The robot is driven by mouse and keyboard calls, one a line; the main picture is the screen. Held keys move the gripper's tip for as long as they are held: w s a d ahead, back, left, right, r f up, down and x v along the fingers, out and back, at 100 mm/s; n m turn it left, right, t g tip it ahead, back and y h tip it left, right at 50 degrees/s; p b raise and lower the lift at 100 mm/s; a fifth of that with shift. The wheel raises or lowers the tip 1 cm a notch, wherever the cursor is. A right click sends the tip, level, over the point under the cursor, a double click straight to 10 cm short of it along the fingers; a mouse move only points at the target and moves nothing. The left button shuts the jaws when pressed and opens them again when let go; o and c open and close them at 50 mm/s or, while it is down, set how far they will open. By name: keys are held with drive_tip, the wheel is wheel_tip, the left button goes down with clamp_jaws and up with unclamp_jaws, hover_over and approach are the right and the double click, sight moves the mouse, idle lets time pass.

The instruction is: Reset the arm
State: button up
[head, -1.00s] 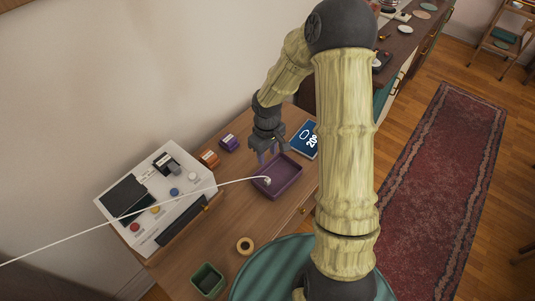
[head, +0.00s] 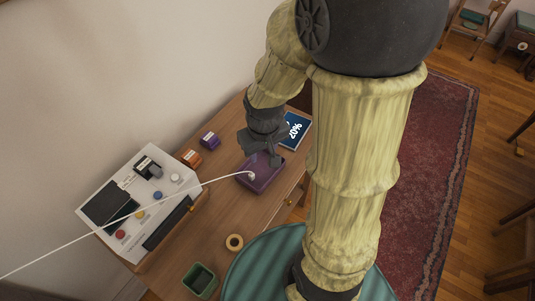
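My gripper (head: 268,158) is at the far part of the wooden table (head: 221,215), over the back of a purple tray (head: 266,181). Its fingers are small, dark and partly hidden by the wrist, so I cannot tell whether they are open or shut. My arm bends high above the table, and its large upper links fill the middle of the head view. A white cable (head: 180,194) runs from the left edge to a small white end in the tray.
A white console with buttons (head: 134,207) stands on the left. Orange (head: 191,158) and purple (head: 210,140) boxes, a blue card (head: 295,130), a tape ring (head: 234,242) and a green container (head: 200,280) surround the tray. A red rug (head: 427,165) lies right.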

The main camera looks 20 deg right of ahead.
drive_tip(key=s, duration=0.1)
drive_tip(key=s+r+m, duration=0.1)
drive_tip(key=s+r, duration=0.1)
drive_tip(key=shift+s+m+t, duration=0.15)
drive_tip(key=shift+m+t, duration=0.15)
idle(0.3)
